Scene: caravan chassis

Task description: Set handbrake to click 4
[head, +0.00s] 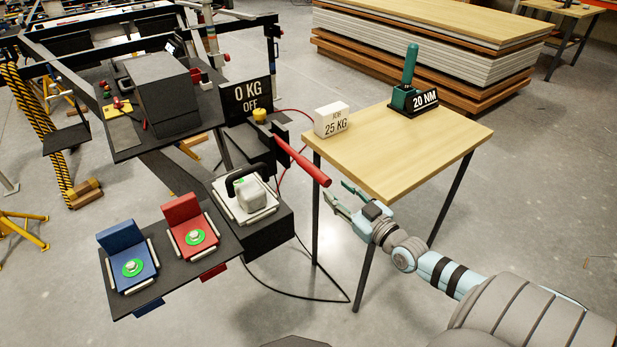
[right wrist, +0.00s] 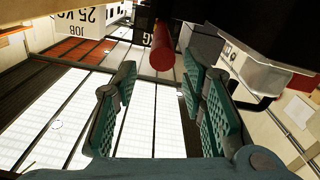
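The red handbrake lever (head: 303,162) sticks out from the dark unit below the display, its free end toward my right gripper. The black display (head: 248,96) reads "0 KG OFF". My right gripper (head: 336,192) is open and empty, just beyond the lever's free end. In the right wrist view, the round red end of the lever (right wrist: 162,53) shows ahead of the gap between the open fingers (right wrist: 158,85). The lever does not appear to be gripped. My left gripper is not in view.
A wooden table (head: 400,150) stands close behind my right gripper, carrying a white "JOB 25 KG" block (head: 331,120) and a green tool by a "20 NM" sign (head: 424,99).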

